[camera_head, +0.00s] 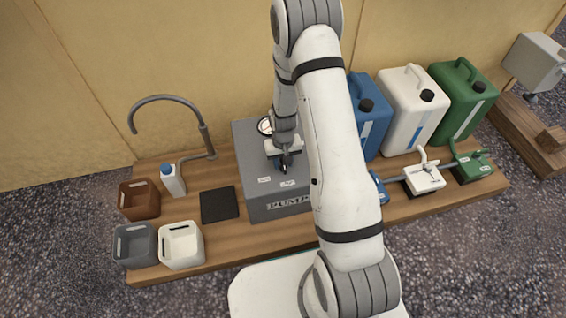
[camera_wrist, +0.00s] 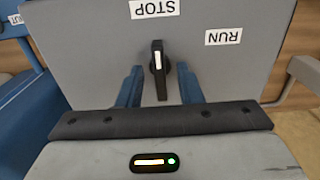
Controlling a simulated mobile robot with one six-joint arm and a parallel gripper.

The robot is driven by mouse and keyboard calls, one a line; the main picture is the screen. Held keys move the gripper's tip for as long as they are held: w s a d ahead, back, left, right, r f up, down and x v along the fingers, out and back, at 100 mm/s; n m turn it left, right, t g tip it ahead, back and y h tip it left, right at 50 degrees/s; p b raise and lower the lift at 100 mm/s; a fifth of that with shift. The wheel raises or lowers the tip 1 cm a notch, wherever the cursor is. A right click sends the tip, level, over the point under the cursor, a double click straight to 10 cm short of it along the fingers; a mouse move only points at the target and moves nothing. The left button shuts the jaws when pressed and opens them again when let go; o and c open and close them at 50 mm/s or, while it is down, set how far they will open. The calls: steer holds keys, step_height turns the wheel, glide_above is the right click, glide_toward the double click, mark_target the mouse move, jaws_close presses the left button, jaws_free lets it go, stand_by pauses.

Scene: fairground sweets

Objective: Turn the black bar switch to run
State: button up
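The black bar switch (camera_wrist: 160,88) is on the top face of the grey pump box (camera_head: 262,212). In the wrist view its white mark points at the STOP label (camera_wrist: 156,9); the RUN label (camera_wrist: 223,37) is off to the right. Both labels appear upside down there. My gripper (camera_wrist: 158,67) is open, with one blue finger on each side of the bar and a visible gap on both sides. In the head view my gripper (camera_head: 284,165) is over the pump box and hides most of the switch.
A round gauge (camera_head: 264,126) is behind my gripper. Blue (camera_head: 371,112), white (camera_head: 412,106) and green (camera_head: 462,97) canisters stand to the right. A curved tap (camera_head: 168,97), a white bottle (camera_head: 173,181) and small bins (camera_head: 181,246) are left. A black mat (camera_head: 219,205) lies beside the box.

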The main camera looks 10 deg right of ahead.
steer(key=shift+c, duration=0.5)
jaws_close()
steer(key=shift+r+m, duration=0.1)
steer(key=shift+m, duration=0.2)
steer(key=m+p, duration=0.1)
steer(key=m, duration=0.1)
steer(key=shift+m, duration=0.3)
steer(key=m, duration=0.3)
steer(key=shift+a+m+p, duration=0.1)
steer(key=shift+m+p, duration=0.3)
steer(key=m+p, duration=0.1)
steer(key=m, duration=0.6)
steer(key=shift+o, duration=0.5)
jaws_free()
